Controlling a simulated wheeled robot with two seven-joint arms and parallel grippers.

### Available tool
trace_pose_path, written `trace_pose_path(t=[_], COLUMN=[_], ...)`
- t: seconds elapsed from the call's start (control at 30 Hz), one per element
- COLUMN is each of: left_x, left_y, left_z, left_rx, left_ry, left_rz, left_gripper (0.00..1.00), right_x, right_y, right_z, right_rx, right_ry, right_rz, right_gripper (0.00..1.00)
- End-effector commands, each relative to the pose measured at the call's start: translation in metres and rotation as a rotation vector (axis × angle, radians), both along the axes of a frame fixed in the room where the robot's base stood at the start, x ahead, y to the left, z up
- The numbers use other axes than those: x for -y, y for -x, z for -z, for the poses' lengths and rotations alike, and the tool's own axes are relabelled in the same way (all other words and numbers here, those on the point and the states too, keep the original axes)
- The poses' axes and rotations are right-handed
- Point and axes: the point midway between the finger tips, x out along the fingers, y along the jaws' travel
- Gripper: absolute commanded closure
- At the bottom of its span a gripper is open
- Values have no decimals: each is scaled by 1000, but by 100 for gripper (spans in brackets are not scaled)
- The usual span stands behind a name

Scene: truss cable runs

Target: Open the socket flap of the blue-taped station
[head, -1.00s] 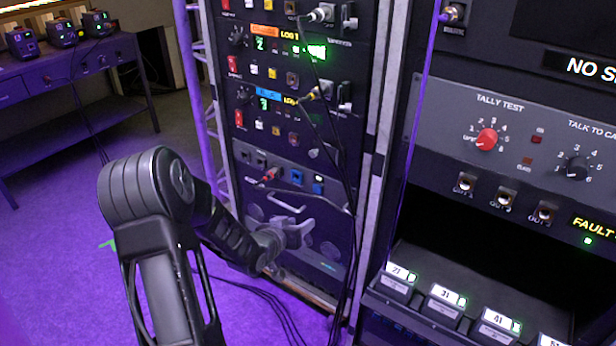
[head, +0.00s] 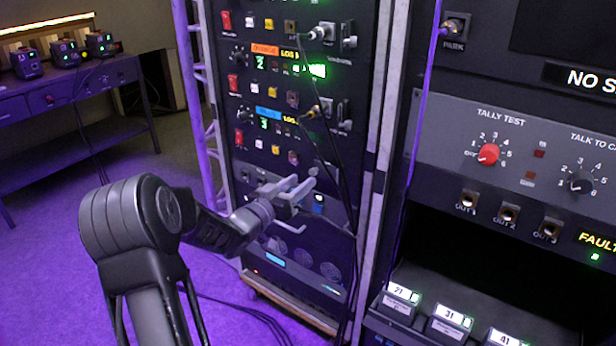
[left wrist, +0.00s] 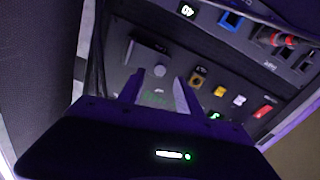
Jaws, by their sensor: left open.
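The blue tape (head: 269,113) marks a station low on the middle rack, below the orange-taped one. Its row of controls has a red switch (head: 239,138) and a brown socket (head: 293,157). The right end of this row is partly hidden by my gripper. My left gripper (head: 308,182) is open and empty in front of the rack, just below that right end. In the left wrist view the panel is upside down. There, a dark square flap (left wrist: 146,58) with a small round knob lies just beyond my open fingertips (left wrist: 160,88), seemingly closed. My right gripper is out of view.
The orange tape (head: 265,50) marks a similar station above. Black cables (head: 345,190) hang down the rack's right side near my gripper. A blue connector (head: 319,198) sits on the panel below. A purple truss (head: 196,100) stands left; open floor lies beyond.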

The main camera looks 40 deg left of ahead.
Motion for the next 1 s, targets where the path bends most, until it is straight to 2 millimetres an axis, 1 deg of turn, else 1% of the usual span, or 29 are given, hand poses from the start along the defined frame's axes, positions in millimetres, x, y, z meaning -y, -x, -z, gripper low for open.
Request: trace_pose_path(t=[0.03, 0.1, 0.2, 0.3, 0.6, 0.67, 1.0], left_x=[1, 1, 0, 0, -1, -1, -1], left_y=[-9, -20, -33, -41, -43, -43, -43], left_z=[0, 0, 0, 0, 0, 0, 0], left_rx=[1, 2, 0, 0, 0, 0, 0], left_ry=[1, 1, 0, 1, 0, 0, 0], left_rz=[2, 3, 1, 0, -1, -1, -1], left_gripper=[59, 59, 59, 59, 59, 63, 90], right_x=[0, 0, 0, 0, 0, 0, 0], right_y=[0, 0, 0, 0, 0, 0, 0], right_z=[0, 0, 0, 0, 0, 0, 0], right_rx=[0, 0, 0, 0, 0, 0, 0], right_ry=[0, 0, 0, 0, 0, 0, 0], right_rz=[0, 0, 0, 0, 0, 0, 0], right_gripper=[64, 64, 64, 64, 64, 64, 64])
